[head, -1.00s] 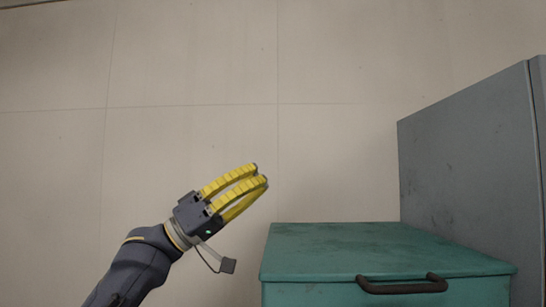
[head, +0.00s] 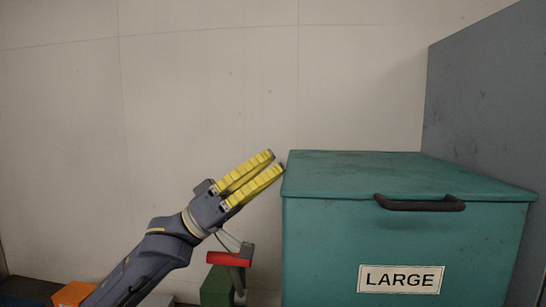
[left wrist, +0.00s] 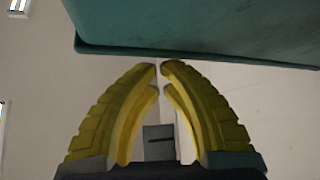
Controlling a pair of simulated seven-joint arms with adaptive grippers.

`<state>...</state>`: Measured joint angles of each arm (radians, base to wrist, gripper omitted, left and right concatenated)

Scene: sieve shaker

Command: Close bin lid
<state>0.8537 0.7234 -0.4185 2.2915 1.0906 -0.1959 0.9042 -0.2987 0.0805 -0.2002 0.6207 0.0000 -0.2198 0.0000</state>
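The teal bin (head: 320,250) stands on the right in the head view, with a white "LARGE" label on its front. Its teal lid (head: 390,174) lies flat across the top, with a dark handle (head: 420,204) at the front edge. My left gripper (head: 277,161) is just left of the lid's back left corner, at about lid height. Its yellow fingertips nearly meet, with nothing held between them, as the left wrist view (left wrist: 160,66) shows. A teal edge of the bin or lid (left wrist: 200,28) lies beyond the tips there. My right gripper is not in view.
A grey panel (head: 480,110) stands right of and behind the bin. Red (head: 230,259), green (head: 214,287) and orange (head: 72,293) items show low on the left, partly hidden by my left arm. The wall behind is plain.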

